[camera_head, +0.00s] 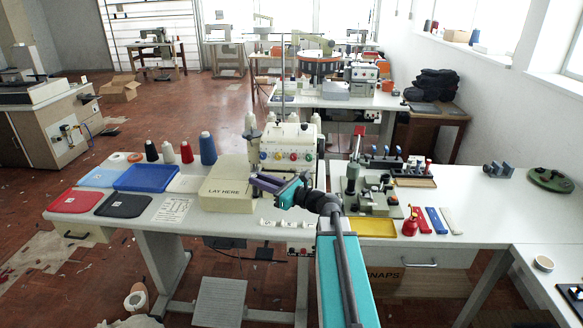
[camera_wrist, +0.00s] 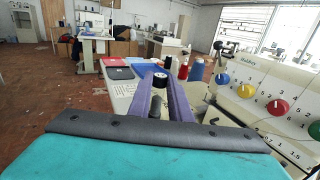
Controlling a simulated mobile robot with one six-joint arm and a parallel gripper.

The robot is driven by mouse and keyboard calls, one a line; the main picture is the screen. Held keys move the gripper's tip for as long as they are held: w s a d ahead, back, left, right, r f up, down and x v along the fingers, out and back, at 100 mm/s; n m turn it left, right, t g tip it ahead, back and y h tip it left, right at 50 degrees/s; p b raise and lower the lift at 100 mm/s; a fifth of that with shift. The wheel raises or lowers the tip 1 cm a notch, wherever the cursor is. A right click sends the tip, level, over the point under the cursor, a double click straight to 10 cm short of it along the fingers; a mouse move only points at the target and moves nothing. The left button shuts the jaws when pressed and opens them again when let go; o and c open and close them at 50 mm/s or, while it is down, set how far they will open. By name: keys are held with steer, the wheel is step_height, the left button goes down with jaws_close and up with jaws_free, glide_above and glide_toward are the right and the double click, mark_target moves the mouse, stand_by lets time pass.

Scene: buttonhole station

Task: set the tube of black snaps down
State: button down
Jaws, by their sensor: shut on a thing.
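My gripper (camera_head: 268,184) is over the sewing table, just above and beside the beige block marked LAY HERE. In the wrist view its two purple fingers (camera_wrist: 164,84) point forward. They are closed on a small black-topped cylinder, which I take to be the tube of black snaps (camera_wrist: 160,79). The tube shows nearly end-on between the fingertips, and its lower part is hidden by them. In the head view I cannot make the tube out against the dark fingers. The LAY HERE block (camera_head: 228,192) has a bare, pale top.
The sewing machine (camera_head: 287,142) with coloured dials stands close behind the gripper. Thread cones (camera_head: 207,149), a blue tray (camera_head: 147,178), and red (camera_head: 76,200) and black (camera_head: 123,205) pads lie to the left. The snap press (camera_head: 370,190) and a yellow tray (camera_head: 411,226) stand right.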

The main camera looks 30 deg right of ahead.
steer(key=s+a+f+n+g+y+b, duration=0.1)
steer(key=s+a+n+g+y, duration=0.15)
steer(key=a, duration=0.55)
steer(key=s+a+f+n+g+y+b, duration=0.1)
steer(key=s+a+n+g+y, duration=0.15)
steer(key=a, duration=0.55)
steer(key=s+a+f+y+b, duration=0.1)
steer(key=a+f+b, duration=0.3)
steer(key=f+b, duration=0.4)
steer(key=shift+s+a+n+g+y, duration=0.2)
steer(key=shift+s+n+g+y, duration=0.15)
steer(key=shift+s, duration=0.2)
steer(key=shift+s, duration=0.1)
